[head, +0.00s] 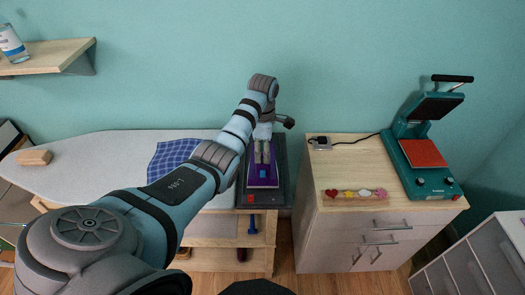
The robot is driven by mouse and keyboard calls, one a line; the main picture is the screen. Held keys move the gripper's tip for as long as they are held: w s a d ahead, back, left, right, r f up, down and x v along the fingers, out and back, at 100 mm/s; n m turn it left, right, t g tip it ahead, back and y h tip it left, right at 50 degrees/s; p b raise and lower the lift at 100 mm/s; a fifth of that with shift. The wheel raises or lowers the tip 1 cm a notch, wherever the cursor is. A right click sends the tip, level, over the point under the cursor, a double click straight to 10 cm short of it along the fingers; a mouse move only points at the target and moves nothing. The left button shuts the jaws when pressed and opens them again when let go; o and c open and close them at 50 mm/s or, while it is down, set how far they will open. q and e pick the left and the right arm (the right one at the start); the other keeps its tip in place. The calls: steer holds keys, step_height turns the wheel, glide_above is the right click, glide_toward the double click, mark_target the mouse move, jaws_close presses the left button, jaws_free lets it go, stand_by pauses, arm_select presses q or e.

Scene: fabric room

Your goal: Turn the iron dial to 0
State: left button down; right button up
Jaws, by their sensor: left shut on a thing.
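The purple iron (262,183) lies on a dark rest plate (281,187) at the right end of the ironing board. A small blue part, which looks like the iron dial (262,174), shows on top of the iron. My left arm reaches in from the left, and my left gripper (262,160) points down over the iron. Its fingers are shut at the blue part and partly hide it and the iron's far part. The dial's mark and setting are too small to read. My right gripper is not in view.
A blue checked cloth (171,156) and a wooden block (34,157) lie on the ironing board (105,146). A cabinet (343,222) to the right bears a teal heat press (400,165), a small grey device (320,143) and a strip of colourful shapes (355,195).

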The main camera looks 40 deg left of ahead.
arm_select(q)
steer(key=shift+n, duration=0.5)
steer(key=c, duration=1.2)
jaws_free()
steer(key=shift+c, duration=0.2)
